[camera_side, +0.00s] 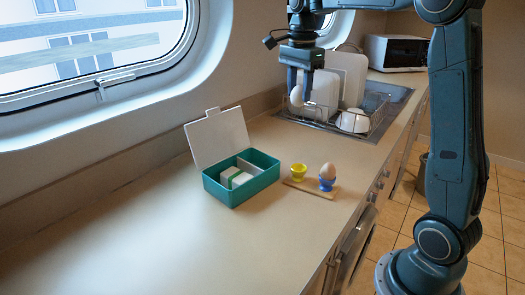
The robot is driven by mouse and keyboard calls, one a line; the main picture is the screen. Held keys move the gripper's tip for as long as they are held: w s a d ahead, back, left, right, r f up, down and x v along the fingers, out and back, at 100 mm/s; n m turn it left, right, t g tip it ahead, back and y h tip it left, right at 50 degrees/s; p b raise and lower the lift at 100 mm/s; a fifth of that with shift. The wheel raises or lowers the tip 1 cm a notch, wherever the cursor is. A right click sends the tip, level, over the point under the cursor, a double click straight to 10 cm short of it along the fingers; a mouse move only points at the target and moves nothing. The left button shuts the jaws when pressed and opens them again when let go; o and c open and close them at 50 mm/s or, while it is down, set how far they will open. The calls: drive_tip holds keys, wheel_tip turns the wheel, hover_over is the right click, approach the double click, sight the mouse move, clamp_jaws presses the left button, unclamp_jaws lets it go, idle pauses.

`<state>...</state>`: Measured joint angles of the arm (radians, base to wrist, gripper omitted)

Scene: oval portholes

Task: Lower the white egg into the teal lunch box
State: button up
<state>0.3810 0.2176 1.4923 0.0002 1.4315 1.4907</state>
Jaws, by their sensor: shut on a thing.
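The white egg (297,96) is held in my gripper (299,92), which is shut on it high above the counter, in front of the dish rack in this view. The teal lunch box (262,185) stands on the counter, lower and to the left of the gripper. Its white lid (218,137) is open and tilted up at the back. White and pale green blocks (236,177) lie inside the box at the left. A divider stands inside, and the floor of the right part is mostly hidden.
Right of the box, a small wooden board (305,186) holds a yellow cup (299,171) and a blue cup (327,184) with a brown egg (328,171). A dish rack (330,122) with white dishes stands behind. The front left counter is clear.

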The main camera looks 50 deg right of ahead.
drive_tip(key=w+a+f, duration=0.3)
drive_tip(key=w+f, duration=0.7)
drive_tip(key=f, duration=0.2)
drive_tip(key=shift+w+a+f, duration=0.15)
drive_tip(key=shift+a+f, duration=0.15)
drive_tip(key=shift+a, duration=0.05)
drive_tip(key=shift+f, duration=0.15)
idle(0.7)
drive_tip(key=shift+f, duration=2.55)
drive_tip(key=shift+f, duration=1.8)
idle(1.3)
